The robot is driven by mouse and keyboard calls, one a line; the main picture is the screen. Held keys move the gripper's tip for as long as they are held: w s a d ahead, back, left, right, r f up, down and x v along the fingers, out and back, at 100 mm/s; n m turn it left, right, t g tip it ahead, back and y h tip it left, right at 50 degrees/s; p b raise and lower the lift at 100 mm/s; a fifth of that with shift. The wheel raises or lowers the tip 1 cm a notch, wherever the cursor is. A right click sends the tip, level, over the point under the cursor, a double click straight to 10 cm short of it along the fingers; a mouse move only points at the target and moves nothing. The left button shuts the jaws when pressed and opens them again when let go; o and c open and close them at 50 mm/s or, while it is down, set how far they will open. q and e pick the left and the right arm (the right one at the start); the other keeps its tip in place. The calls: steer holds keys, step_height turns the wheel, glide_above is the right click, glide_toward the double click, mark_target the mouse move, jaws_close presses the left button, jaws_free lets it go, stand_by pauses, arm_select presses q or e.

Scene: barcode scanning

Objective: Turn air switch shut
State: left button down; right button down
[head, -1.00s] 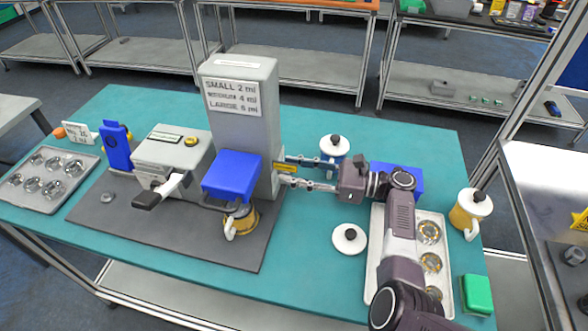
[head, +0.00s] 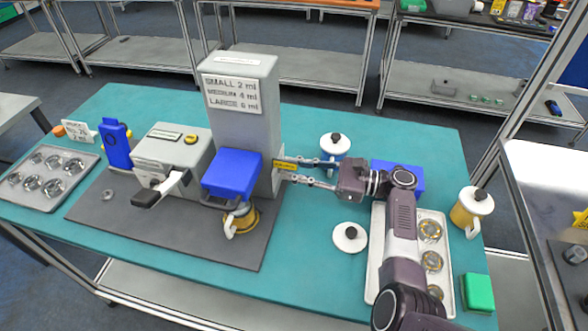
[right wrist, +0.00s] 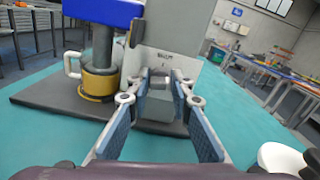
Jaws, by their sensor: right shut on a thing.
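The grey coffee-style machine tower (head: 245,115) stands on a dark mat, with a white size sign on its front. The switch's exact angle is hard to see. My left gripper does not show.
A blue-topped press (head: 232,175) with a yellow cup (head: 241,219) under it stands left of the gripper. A blue cup (head: 334,149), a white lidded pot (head: 349,237) and a tray (head: 377,252) lie near my right arm. A yellow mug (head: 472,208) and green box (head: 477,293) stand at the right.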

steer(key=shift+s+n+b, duration=0.1)
steer(key=shift+n+b, duration=0.85)
steer(key=shift+n, duration=1.35)
steer(key=c, duration=1.7)
jaws_free()
steer(key=shift+c, duration=0.2)
steer(key=v, duration=1.2)
